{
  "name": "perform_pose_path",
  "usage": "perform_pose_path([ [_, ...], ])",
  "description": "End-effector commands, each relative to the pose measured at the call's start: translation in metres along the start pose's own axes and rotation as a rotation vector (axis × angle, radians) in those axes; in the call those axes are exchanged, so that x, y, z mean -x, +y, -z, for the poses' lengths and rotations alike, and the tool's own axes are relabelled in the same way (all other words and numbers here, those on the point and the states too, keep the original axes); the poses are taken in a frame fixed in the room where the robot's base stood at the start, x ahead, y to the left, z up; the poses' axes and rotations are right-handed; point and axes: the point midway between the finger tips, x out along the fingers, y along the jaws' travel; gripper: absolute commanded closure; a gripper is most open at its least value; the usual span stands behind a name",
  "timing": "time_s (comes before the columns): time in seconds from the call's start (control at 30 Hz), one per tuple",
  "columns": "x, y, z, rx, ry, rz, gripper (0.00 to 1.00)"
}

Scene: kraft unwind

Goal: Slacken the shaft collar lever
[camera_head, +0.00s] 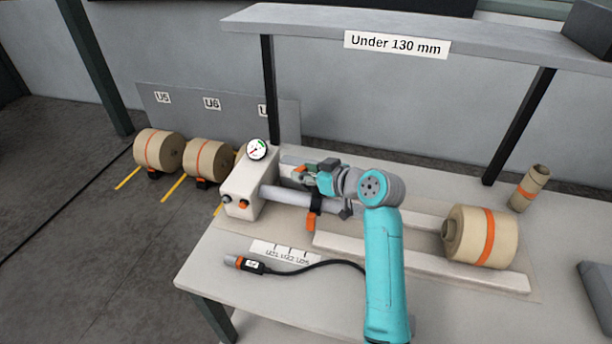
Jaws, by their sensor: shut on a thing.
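A grey shaft (285,197) sticks out to the right from a white unwind housing (246,188). A black shaft collar (316,203) sits around it, with an orange part (311,222) hanging on its near side. My gripper (306,174) is just above and behind the shaft, reaching in from the right. It is shut on a small orange piece at its fingertips, which looks like the collar lever. The jaws and wrist hide most of this piece, and its exact angle cannot be told.
A pressure gauge (257,149) tops the housing. A black hose with an air nozzle (250,265) lies in front. A kraft roll (482,237) rests at the right of the bench, with a small roll (529,188) behind. A shelf (400,30) spans above.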

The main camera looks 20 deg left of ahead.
Motion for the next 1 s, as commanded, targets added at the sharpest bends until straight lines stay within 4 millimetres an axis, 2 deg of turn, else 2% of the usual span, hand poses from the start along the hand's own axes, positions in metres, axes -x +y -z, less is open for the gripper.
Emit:
perform_pose_path([
  [0.37,-0.0003,-0.0048,-0.0007,0.056,-0.002,0.135,1.00],
  [0.87,-0.0006,-0.0061,-0.0018,0.063,-0.004,0.153,1.00],
  [0.9,-0.0006,-0.0061,-0.0018,0.063,-0.004,0.153,0.56],
  [1.0,-0.0006,-0.0061,-0.0017,0.063,-0.004,0.152,0.33],
])
